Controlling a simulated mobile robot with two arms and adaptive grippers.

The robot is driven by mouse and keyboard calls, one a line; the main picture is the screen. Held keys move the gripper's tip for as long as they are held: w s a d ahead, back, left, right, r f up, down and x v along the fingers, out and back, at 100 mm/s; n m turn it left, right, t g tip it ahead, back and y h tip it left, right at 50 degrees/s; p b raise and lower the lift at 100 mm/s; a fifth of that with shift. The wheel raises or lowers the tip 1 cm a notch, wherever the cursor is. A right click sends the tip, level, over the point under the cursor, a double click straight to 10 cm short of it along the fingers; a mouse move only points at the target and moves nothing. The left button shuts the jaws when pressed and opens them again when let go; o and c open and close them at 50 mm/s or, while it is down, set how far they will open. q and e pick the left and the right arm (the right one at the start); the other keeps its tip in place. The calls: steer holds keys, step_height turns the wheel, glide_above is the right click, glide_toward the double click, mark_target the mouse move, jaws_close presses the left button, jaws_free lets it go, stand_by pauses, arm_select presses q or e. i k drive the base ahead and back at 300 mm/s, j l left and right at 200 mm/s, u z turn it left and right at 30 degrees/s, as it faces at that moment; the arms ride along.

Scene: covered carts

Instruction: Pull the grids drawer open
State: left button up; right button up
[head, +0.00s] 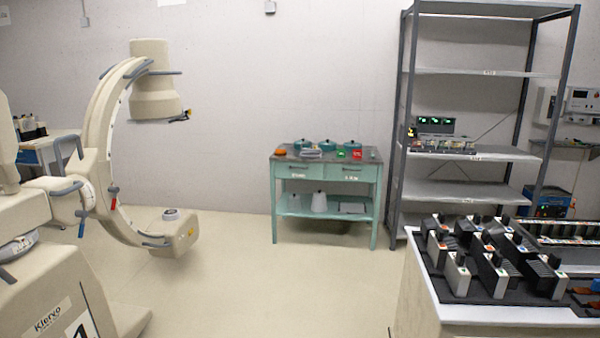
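A teal cart (376,185) stands against the back wall, in the middle of the head view, some way off across the floor. It has two drawers side by side under its top, a left drawer (296,169) and a right drawer (351,172). Both look shut. Each has a dark handle and a small white label below it. The labels are too small to read surely, so I cannot tell which is the grids drawer. Neither of my grippers is in view.
Teal pots (326,146) and small items stand on the cart top. A C-arm machine (100,130) fills the left. A metal shelf rack (403,120) stands right of the cart. A white table (480,313) with several devices is at front right. The middle floor is clear.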

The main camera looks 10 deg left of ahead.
mark_target(302, 170)
steer(key=i+j+u, duration=0.25)
steer(key=i, duration=0.25)
steer(key=i+u, duration=0.2)
steer(key=i, duration=0.3)
steer(key=i+z, duration=0.1)
steer(key=i, duration=0.5)
steer(key=i+z, duration=0.15)
steer(key=i, duration=0.5)
steer(key=i+j+z, duration=0.1)
steer(key=i, duration=0.5)
steer(key=i+l, duration=0.1)
steer(key=i, duration=1.7)
steer(key=u, duration=0.05)
